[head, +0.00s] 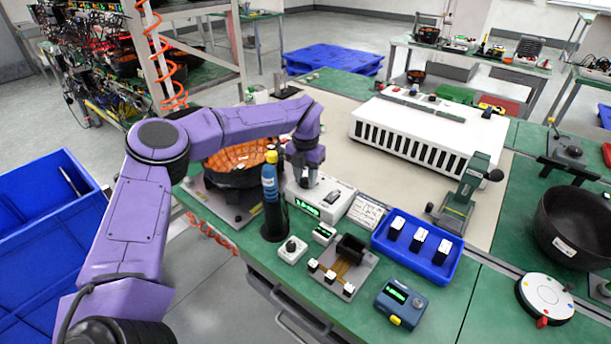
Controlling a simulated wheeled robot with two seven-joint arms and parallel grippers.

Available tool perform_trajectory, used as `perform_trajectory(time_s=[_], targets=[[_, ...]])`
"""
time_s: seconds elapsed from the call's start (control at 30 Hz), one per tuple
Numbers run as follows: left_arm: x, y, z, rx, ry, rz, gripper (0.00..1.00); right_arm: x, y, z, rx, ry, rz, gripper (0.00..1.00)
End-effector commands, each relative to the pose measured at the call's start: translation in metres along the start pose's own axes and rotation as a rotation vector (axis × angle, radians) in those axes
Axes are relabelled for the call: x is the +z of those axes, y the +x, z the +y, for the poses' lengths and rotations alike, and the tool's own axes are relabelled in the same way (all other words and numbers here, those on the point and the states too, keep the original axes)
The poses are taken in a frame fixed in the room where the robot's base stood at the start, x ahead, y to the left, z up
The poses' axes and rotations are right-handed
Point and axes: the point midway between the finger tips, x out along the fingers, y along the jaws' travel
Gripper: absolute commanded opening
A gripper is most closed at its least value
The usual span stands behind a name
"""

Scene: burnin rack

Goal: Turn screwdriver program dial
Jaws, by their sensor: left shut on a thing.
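My left gripper (310,183) reaches down from above onto the white box with a green display (320,203) on the green bench. Its fingers are shut at the top of this box, apparently on the program dial, which the fingers hide. I cannot read the display or tell the dial's angle. A blue tool with a yellow top (270,185) stands upright in a black holder just left of the gripper. A small white box with a black knob (291,248) sits in front of it. My right gripper is not in view.
A long white slotted unit (430,130) stands behind on the beige mat.

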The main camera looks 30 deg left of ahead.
Motion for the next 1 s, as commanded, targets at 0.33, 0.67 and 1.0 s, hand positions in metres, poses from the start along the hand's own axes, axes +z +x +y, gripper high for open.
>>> perform_trajectory(time_s=[0.33, 0.67, 1.0], targets=[[0.001, -0.001, 0.0, 0.001, 0.001, -0.003, 0.45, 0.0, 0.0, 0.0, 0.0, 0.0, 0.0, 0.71], [0.0, -0.001, 0.0, 0.0, 0.0, -0.001, 0.61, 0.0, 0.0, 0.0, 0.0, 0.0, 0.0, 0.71], [0.001, -0.064, 0.0, 0.002, 0.0, -0.006, 0.61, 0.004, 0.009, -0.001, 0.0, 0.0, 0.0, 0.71]])
